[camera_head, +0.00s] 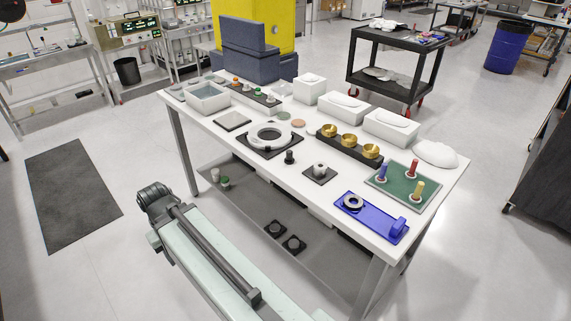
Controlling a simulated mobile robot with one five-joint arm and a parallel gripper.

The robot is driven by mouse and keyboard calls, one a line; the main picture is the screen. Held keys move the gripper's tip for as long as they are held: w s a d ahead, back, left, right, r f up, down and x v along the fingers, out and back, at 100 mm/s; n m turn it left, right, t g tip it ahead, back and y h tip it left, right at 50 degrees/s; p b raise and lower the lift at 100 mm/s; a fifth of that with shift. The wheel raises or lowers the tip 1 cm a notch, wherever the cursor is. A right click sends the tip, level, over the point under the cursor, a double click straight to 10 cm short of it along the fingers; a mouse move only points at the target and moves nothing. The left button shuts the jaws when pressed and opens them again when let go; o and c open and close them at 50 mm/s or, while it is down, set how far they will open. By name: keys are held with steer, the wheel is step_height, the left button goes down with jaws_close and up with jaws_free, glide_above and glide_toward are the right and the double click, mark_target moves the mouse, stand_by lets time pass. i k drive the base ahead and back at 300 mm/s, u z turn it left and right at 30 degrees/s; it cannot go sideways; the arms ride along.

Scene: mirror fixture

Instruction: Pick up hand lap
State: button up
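I cannot tell for sure which piece is the hand lap. A small dark knob-like piece (290,157) stands on the white table (265,178) near its front edge. My pale green arm (225,265) lies at lower left, in front of the table and apart from these pieces. Its dark joint (155,200) shows, but no gripper fingers can be made out.
A white ring on a black base (269,134) is behind the knob. A black block with brass cups (349,143), a green board with coloured pegs (403,185) and a blue plate (371,218) stand to the right. White boxes and a tray (207,97) are farther back.

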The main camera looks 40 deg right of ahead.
mark_target(289, 159)
steer(key=z, duration=0.1)
steer(key=i, duration=0.95)
steer(key=u, duration=0.05)
